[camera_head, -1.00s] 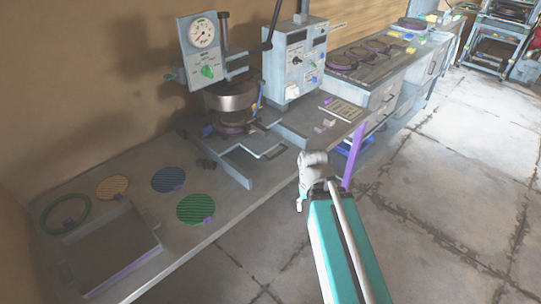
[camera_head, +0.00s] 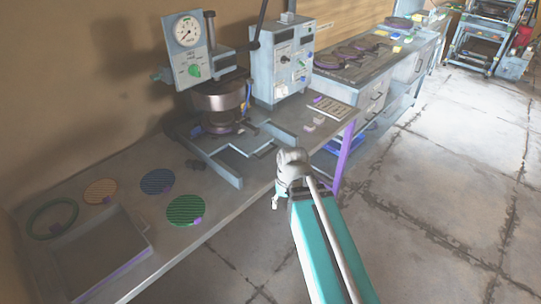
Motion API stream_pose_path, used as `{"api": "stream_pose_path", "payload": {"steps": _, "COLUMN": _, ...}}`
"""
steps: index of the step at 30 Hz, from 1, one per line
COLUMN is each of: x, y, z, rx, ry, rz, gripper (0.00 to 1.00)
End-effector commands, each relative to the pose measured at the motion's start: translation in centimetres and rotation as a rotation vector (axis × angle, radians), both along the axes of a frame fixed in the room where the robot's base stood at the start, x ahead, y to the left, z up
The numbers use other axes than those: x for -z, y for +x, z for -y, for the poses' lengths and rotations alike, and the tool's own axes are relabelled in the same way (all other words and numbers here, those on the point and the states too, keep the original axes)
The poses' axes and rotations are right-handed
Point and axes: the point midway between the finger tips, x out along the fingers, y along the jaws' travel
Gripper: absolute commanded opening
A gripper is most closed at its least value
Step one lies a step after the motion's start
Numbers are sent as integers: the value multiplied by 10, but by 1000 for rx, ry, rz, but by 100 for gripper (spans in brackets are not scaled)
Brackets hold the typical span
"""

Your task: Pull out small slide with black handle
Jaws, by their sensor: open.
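The press stands at the back of the table, with a dark round pot (camera_head: 218,97) and a grey slide assembly (camera_head: 236,148) reaching out at its base. The slide's bent front edge (camera_head: 266,149) looks dark; I cannot clearly separate the small slide and its black handle from the rails around it. My gripper (camera_head: 275,202) hangs below the grey wrist of my teal arm, in front of the table's front edge and to the lower right of the slide. It is small in view, open, and apart from the slide.
A control box (camera_head: 283,75) stands right of the press. Colored mesh discs, such as the green one (camera_head: 185,210), and a shallow tray (camera_head: 98,255) lie on the table at left. A purple table leg (camera_head: 344,158) stands behind my arm. Open floor (camera_head: 430,220) lies at right.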

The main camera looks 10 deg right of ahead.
Motion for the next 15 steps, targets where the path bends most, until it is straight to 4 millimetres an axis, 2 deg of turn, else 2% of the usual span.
{"api": "stream_pose_path", "payload": {"steps": 1, "x": 13, "y": 9, "z": -1, "rx": 13, "ry": 40, "rz": 4, "gripper": 51}}
{"api": "stream_pose_path", "payload": {"steps": 6, "x": 35, "y": 39, "z": -4, "rx": 71, "ry": 231, "rz": 32, "gripper": 51}}
{"api": "stream_pose_path", "payload": {"steps": 15, "x": 55, "y": 105, "z": 5, "rx": 197, "ry": 635, "rz": 123, "gripper": 51}}
